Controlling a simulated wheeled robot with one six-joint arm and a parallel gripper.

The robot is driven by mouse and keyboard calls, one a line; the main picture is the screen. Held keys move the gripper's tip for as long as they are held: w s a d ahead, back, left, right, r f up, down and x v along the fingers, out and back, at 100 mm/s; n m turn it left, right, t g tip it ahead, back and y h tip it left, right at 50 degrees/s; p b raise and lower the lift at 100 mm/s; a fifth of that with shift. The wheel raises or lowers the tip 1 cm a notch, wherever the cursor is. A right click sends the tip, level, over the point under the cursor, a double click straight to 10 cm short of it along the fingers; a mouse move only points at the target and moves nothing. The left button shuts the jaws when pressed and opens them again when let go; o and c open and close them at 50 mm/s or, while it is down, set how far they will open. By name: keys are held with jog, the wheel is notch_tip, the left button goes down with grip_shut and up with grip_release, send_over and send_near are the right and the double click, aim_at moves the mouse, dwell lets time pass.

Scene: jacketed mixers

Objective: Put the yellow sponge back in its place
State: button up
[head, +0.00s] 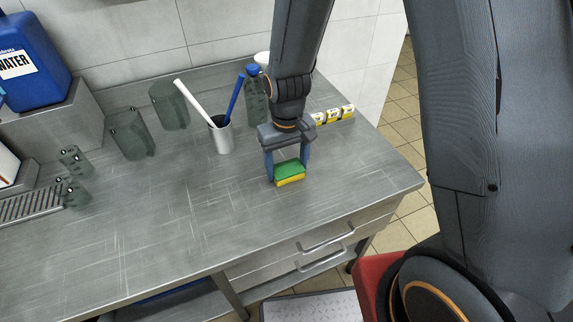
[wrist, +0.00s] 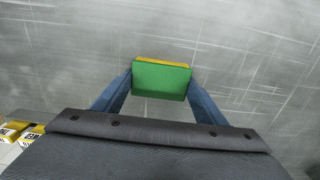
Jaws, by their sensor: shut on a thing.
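The yellow sponge (head: 290,181) has a green top layer over a yellow underside. It is between the fingers of my gripper (head: 288,175), at the right part of the steel table. In the wrist view the sponge (wrist: 161,80) shows its green face with a thin yellow strip along the far edge. The blue fingers of my gripper (wrist: 160,88) press on its left and right ends. I cannot tell whether the sponge touches the table or hangs just above it.
A metal cup (head: 220,136) with a white and a blue handle stands left of my gripper. Yellow-and-white labelled blocks (head: 335,115) sit behind it to the right. Grey-green clear beakers (head: 131,135) and a blue water canister (head: 32,62) are farther left. The front middle of the table (head: 170,220) is clear.

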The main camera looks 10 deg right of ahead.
aim_at(287, 167)
jog(key=o, duration=1.2)
notch_tip(287, 167, up, 12)
jog(key=b, duration=0.2)
jog(key=s+d+m, duration=0.1)
jog(key=s+d, duration=0.1)
jog(key=d, duration=0.2)
jog(key=s+d+f+m, duration=0.1)
jog(key=s+d, duration=0.2)
jog(key=d, duration=0.1)
jog(key=s+d+m+t, duration=0.1)
jog(key=s+d, duration=0.2)
jog(key=d, duration=0.1)
jog(key=shift+d+f, duration=0.25)
jog(key=shift+d, duration=0.15)
